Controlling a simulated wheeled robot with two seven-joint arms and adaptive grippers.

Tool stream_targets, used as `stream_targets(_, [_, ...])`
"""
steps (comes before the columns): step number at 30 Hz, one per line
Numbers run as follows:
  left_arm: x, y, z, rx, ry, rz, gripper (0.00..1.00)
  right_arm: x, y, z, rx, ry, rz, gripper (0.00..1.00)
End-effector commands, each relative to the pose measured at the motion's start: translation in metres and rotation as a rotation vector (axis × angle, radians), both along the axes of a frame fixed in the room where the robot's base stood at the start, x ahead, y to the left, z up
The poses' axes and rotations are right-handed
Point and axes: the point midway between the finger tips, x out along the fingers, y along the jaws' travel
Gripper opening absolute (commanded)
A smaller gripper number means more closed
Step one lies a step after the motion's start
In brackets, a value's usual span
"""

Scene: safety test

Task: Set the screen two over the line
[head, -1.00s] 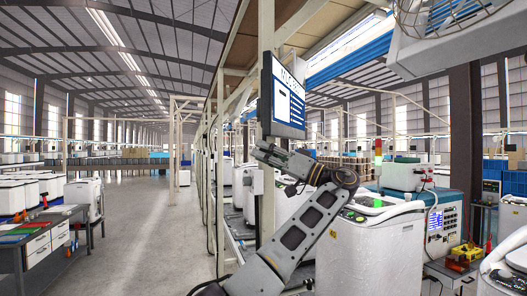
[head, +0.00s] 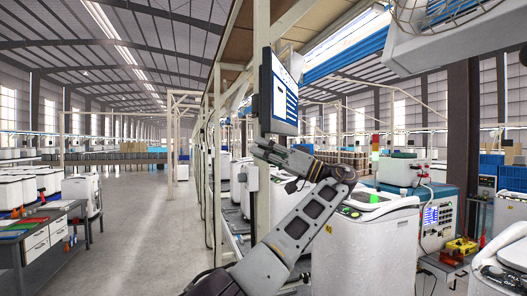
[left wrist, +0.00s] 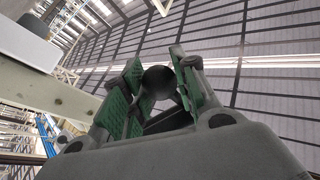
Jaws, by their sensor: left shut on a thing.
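The screen (head: 285,95), with a blue and white display, is mounted on the pale post above the line and seen at a steep angle. My left gripper (head: 268,153) is just below the screen, in front of the post. In the left wrist view, the green-padded fingers of my left gripper (left wrist: 155,90) are on either side of a dark round thing (left wrist: 159,82), and the gripper is shut on it. I cannot tell whether this thing is joined to the screen. My right gripper is out of view.
The pale post (head: 263,200) stands close beside my left arm. White machines (head: 370,235) stand at the right, with a stack light (head: 375,155) on one. A grey workbench (head: 45,240) is at the left. The aisle floor (head: 150,225) is clear.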

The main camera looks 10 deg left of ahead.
Motion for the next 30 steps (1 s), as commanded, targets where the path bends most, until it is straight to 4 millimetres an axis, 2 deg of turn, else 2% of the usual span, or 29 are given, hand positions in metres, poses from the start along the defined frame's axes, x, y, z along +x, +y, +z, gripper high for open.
stream_targets(1, [0.0004,-0.0001,-0.0007,0.000,0.001,-0.001,0.30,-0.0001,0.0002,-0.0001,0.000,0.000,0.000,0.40])
stream_targets(6, [0.0003,0.0000,-0.0004,0.000,0.000,-0.001,0.52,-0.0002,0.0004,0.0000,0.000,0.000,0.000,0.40])
stream_targets(30, [0.0007,0.0024,-0.0013,0.000,-0.001,-0.030,0.52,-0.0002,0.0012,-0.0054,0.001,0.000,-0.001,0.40])
